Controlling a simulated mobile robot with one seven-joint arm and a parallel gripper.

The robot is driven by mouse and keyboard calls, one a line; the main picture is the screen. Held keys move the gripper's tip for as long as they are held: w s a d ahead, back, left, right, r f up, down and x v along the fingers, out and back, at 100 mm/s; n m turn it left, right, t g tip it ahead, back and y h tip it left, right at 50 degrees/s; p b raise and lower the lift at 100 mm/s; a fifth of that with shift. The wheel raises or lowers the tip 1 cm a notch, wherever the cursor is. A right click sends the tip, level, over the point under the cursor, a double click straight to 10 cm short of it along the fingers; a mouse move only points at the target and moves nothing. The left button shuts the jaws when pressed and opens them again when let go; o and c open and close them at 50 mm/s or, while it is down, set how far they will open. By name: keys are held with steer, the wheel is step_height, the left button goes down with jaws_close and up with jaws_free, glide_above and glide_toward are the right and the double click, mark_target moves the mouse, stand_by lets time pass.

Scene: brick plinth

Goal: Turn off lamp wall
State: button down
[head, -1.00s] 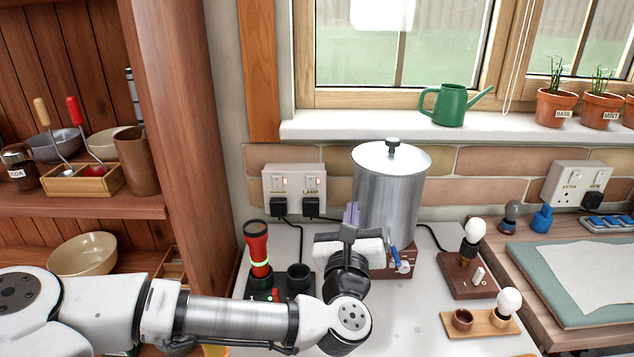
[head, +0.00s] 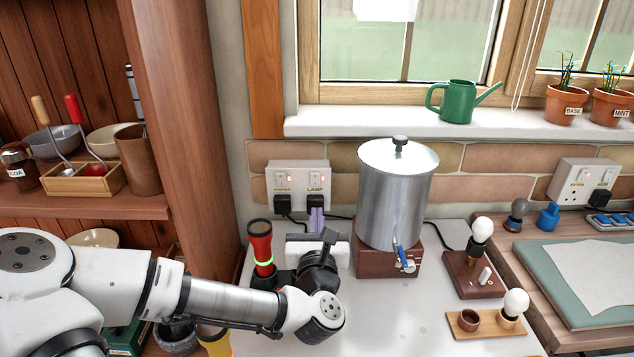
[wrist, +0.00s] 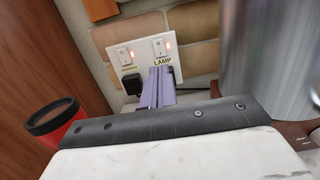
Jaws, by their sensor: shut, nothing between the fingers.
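The double wall socket (head: 298,182) is on the brick wall left of the metal urn. Its right switch, marked LAMP (head: 316,178), has a lit red light and a black plug (head: 313,200) below it. The LAMP switch also shows in the wrist view (wrist: 160,47), just beyond my fingertips. My gripper (head: 317,214) has purple fingers, shut together and empty, pointing at the wall just below the LAMP switch. In the wrist view my fingers (wrist: 160,73) hide the LAMP plug. I cannot tell whether they touch it.
The urn (head: 397,195) on its brown base stands close right of my gripper. A red torch (head: 260,245) stands close left. Two bulb stands (head: 474,275) (head: 487,322) are farther right. The left socket switch (wrist: 124,55) has its own plug.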

mark_target(317, 175)
steer(key=w+p, duration=0.1)
steer(key=w, duration=0.2)
steer(key=w+r+p, duration=0.1)
steer(key=w, duration=0.2)
steer(key=w+p, duration=0.1)
steer(key=w, duration=0.2)
steer(key=shift+w+r, duration=0.25)
steer(key=shift+w, duration=0.1)
steer(key=shift+w+p, duration=0.3)
steer(key=shift+w, duration=0.3)
steer(key=shift+f, duration=0.1)
steer(key=shift+w+b, duration=0.2)
steer(key=shift+b, duration=0.25)
steer(key=shift+r, duration=0.3)
